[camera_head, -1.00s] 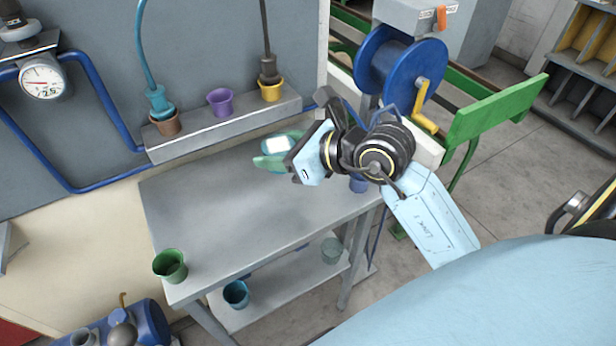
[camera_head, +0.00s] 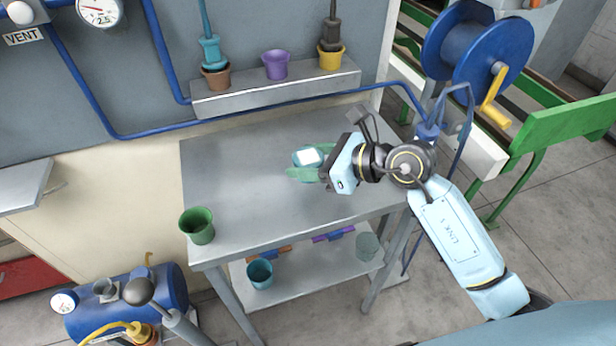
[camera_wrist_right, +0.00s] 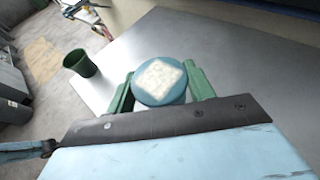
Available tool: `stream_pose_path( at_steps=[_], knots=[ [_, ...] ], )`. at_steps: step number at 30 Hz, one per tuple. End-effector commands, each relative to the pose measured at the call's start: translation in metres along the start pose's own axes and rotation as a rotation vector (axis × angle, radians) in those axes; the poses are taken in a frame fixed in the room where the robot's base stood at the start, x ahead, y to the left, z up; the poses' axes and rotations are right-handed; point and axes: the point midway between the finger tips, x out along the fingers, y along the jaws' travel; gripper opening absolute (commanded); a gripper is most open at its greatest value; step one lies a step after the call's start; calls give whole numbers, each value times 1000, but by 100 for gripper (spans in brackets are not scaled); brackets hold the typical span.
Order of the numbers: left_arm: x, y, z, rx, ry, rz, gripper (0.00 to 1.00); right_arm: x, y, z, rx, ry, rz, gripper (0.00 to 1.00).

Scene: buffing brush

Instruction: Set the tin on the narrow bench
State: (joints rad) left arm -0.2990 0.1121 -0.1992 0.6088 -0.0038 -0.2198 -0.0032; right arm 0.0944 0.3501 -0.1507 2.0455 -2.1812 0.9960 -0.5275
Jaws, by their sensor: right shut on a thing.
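The tin (camera_head: 309,155) is round and blue with a white square label on top. It sits between the green fingers of my right gripper (camera_head: 305,166), which is shut on it. The wrist view shows the tin (camera_wrist_right: 160,80) upright, with a finger on each side. They are over the bare top of a narrow grey metal bench (camera_head: 240,170). I cannot tell whether the tin touches the top. My left gripper is out of view.
A green pot (camera_head: 197,226) stands at the bench's front left corner. A wall shelf (camera_head: 300,90) with brown, purple and yellow pots runs behind. A lower shelf (camera_head: 305,280) holds cups and brushes. A blue hose reel (camera_head: 475,45) is at right. The bench top around the tin is clear.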

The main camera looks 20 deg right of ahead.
Motion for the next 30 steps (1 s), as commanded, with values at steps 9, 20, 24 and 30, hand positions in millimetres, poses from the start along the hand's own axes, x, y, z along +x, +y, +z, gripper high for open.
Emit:
stream_pose_path(
  at_steps=[9,20,24,30],
  knots=[
    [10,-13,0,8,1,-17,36,16,0,-39,2,2,0,29],
    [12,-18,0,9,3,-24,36,17,0,-42,1,1,0,29],
    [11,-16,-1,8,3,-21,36,16,0,-41,1,1,0,71],
    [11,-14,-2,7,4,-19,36,16,0,-41,2,2,0,75]
  ],
)
